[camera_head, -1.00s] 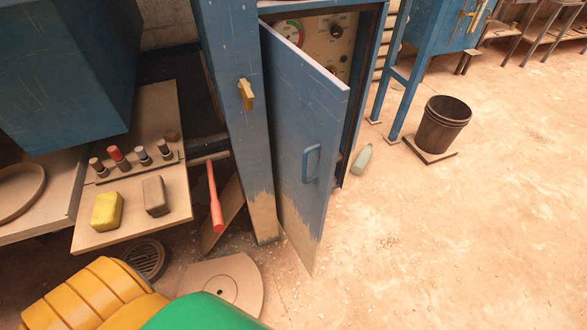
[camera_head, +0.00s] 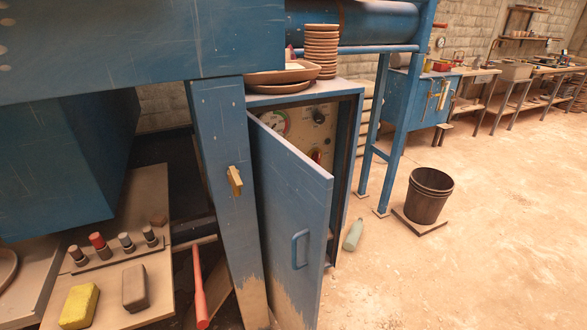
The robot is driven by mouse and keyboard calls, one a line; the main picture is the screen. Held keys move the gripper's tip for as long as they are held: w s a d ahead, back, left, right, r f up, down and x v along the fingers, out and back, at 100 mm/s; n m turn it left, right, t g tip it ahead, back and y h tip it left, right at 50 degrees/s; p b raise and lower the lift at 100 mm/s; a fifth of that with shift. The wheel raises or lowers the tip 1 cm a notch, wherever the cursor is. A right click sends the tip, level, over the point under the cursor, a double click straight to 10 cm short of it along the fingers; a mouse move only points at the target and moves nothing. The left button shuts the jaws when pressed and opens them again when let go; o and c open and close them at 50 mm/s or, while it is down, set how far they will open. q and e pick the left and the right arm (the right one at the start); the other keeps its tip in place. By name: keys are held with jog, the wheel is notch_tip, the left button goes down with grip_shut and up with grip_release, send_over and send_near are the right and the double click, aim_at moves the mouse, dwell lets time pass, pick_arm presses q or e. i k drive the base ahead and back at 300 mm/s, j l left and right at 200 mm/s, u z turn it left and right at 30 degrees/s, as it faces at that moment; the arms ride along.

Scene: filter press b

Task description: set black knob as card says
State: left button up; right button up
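A black knob (camera_head: 319,116) sits on a pale panel (camera_head: 298,125) inside the blue cabinet (camera_head: 345,150). The cabinet door (camera_head: 290,215) stands partly open and hides the panel's lower left part. A round gauge (camera_head: 273,122) with green and red on its face is to the left of the knob. A red control (camera_head: 316,156) is below it, partly behind the door. I cannot make out which way the black knob points. No card can be clearly identified. Neither of my grippers is in view.
A shallow tray (camera_head: 262,78) and a stack of brown dishes (camera_head: 321,48) stand on the cabinet. A green bottle (camera_head: 353,234) and brown bucket (camera_head: 428,195) are on the floor. A red-handled tool (camera_head: 200,290) leans left of the door.

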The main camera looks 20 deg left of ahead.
aim_at(318, 119)
jog(key=i+l+u, duration=0.15)
jog(key=u, duration=0.25)
jog(key=i+l+u, duration=0.1)
jog(key=l+u, duration=0.25)
jog(key=i+l+u, duration=0.1)
jog(key=l+u, duration=0.3)
jog(key=j, duration=0.1)
